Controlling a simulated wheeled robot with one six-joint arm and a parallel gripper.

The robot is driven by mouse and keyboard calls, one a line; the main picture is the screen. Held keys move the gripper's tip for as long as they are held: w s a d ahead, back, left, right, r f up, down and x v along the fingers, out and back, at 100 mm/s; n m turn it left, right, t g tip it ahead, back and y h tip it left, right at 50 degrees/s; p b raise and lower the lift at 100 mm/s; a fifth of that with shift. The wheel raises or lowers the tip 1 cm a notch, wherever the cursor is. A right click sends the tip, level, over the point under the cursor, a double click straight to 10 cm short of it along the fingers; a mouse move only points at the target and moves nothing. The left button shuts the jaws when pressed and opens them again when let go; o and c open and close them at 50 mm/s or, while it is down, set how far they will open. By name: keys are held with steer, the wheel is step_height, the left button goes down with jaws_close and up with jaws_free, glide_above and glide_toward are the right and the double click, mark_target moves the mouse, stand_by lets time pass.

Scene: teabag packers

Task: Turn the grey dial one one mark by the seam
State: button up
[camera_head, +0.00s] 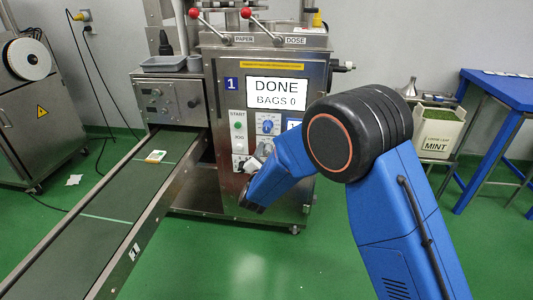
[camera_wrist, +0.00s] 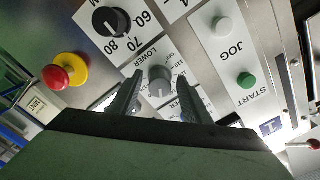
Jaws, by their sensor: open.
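The grey dial (camera_wrist: 160,78) shows in the wrist view, a round knob with a pale line on its lower part, on a white plate with printed labels, one reading LOWER upside down. My gripper (camera_wrist: 159,86) is open, with one dark finger on each side of the dial. I cannot tell whether either finger touches it. In the head view my gripper (camera_head: 253,163) is at the front panel of the packing machine (camera_head: 215,75), and the grey dial is hidden there. The machine's screen (camera_head: 277,93) reads DONE, BAGS 0.
Close by in the wrist view are a black dial (camera_wrist: 110,21) with printed numbers, a red stop button (camera_wrist: 65,70) on yellow, a white JOG button (camera_wrist: 222,27) and a green START button (camera_wrist: 246,80). A green conveyor (camera_head: 110,205) runs toward the lower left in the head view.

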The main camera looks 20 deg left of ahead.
steer(key=shift+w, duration=0.3)
steer(key=c, duration=1.1)
steer(key=shift+o, duration=0.3)
steer(key=shift+n, duration=2.8)
steer(key=o, duration=1)
